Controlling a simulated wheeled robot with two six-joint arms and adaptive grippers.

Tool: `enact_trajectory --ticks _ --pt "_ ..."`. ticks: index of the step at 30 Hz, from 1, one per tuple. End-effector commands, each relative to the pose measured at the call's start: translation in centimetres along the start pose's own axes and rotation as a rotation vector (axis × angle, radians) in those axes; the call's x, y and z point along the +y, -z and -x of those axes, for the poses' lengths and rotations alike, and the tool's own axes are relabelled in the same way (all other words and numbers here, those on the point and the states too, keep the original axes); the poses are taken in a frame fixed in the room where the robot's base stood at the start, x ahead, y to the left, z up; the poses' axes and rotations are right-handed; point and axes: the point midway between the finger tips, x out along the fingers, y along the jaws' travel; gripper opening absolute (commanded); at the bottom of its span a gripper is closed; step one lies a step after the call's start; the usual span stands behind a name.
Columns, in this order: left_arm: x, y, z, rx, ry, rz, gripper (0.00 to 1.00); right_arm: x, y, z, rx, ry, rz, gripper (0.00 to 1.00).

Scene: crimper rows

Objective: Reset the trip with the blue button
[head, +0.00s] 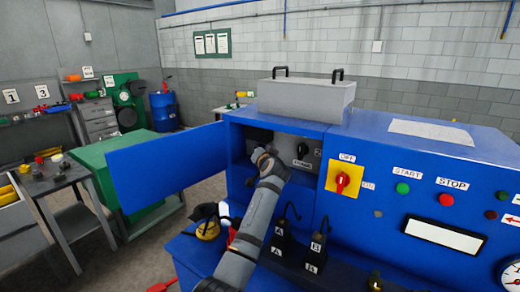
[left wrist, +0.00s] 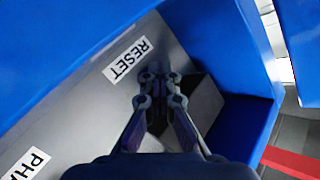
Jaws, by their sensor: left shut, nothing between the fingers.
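My left gripper (head: 262,153) reaches into the open compartment of the blue machine (head: 400,225). Its fingers are shut and empty. In the left wrist view the fingertips (left wrist: 157,72) are at the grey inner panel (left wrist: 85,110), beside the RESET label (left wrist: 128,60). I cannot tell whether they touch anything there. No blue button shows by that label; the gripper covers that spot. My right gripper is not in view.
The blue door (head: 165,172) stands open to the left of the compartment. A black knob (head: 303,150) is right of my gripper. A red switch on a yellow plate (head: 342,180), a green START button (head: 402,188) and a red STOP button (head: 446,200) are on the front.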

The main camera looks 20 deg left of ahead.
Motion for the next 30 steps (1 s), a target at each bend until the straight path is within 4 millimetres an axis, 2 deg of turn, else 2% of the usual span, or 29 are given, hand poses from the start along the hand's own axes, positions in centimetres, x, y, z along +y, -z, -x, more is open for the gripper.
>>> enact_trajectory --ticks 6,19,30 --pt "-0.6 -0.6 0.8 -0.001 -0.001 -0.001 0.0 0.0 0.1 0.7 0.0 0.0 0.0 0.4" --pt "-0.8 -0.8 1.1 -0.001 0.0 -0.001 0.0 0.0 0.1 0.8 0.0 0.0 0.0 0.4" --pt "-2.7 -2.6 3.7 -0.002 0.0 -0.002 0.0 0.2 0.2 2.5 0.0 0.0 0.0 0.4"
